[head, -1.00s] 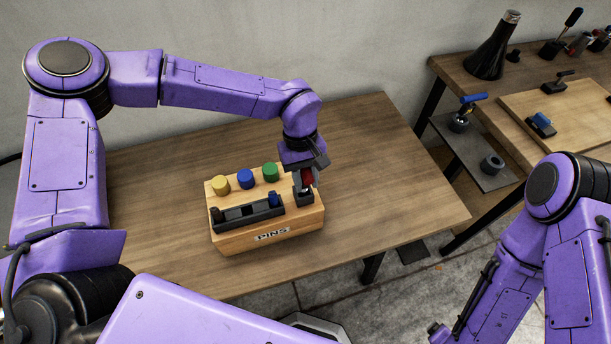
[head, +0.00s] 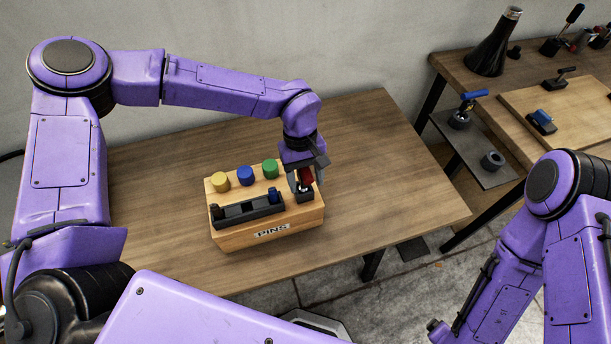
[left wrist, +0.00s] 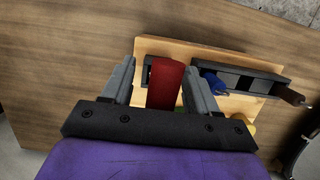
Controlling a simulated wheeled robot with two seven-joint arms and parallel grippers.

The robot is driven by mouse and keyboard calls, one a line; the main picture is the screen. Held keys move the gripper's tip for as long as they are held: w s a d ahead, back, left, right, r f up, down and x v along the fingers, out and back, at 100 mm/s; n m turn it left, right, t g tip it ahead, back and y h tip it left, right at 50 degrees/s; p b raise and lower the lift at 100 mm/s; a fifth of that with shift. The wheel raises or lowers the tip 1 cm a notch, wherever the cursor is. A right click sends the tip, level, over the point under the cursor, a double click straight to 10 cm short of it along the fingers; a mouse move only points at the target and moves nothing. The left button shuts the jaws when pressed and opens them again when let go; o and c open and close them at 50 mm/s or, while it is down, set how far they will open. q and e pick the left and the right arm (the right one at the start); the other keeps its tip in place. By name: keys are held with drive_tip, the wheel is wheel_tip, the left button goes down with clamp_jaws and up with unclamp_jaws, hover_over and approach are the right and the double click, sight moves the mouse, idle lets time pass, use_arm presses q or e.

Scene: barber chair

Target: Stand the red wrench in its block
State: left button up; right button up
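The red wrench (head: 306,175) stands in the dark square socket (head: 305,196) at the right end of the wooden block (head: 232,237) labelled PINS. It looks about upright; its lower end is mostly hidden in the socket. My left gripper (head: 305,180) is over that end of the block, pointing down, with its fingers around the wrench. In the left wrist view the red handle (left wrist: 165,84) is between the two grey fingers (left wrist: 160,86). A gap shows on its left side; the right finger is very close, and I cannot tell if it touches. My right gripper is outside the views.
The block also carries yellow (head: 220,182), blue (head: 246,175) and green (head: 270,168) pegs and a dark tray (head: 232,218). The table (head: 385,180) is bare around it. A second bench (head: 470,75) with tools stands at the right.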

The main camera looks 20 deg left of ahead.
use_arm(q)
drive_tip(key=b+v, duration=0.2)
drive_tip(key=v, duration=0.7)
drive_tip(key=shift+w+r, duration=0.1)
drive_tip(key=shift+r, duration=0.15)
drive_tip(key=shift+a+r, duration=0.1)
drive_tip(key=shift+r, duration=0.4)
